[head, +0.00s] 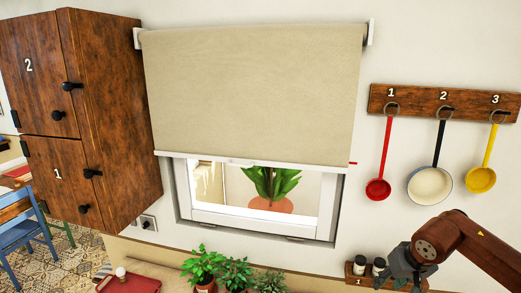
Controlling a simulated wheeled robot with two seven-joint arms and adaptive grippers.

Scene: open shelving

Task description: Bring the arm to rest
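My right arm comes in from the lower right, reddish-brown with a dark grey gripper (402,274) at its end. The gripper hangs low in front of the wall, beside two small dark jars (368,267) on a wooden rack marked 1. Its fingers are small and dark, partly cut off near the bottom edge, so I cannot tell whether they are open or shut. No held object shows. My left gripper is not in view.
A wooden rack (412,106) holds a red ladle (378,188), a white pan (430,185) and a yellow ladle (481,180). A beige blind (250,95) half covers the window. A wooden cabinet (115,110) stands left; potted plants (235,272) and a red tray (130,284) are below.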

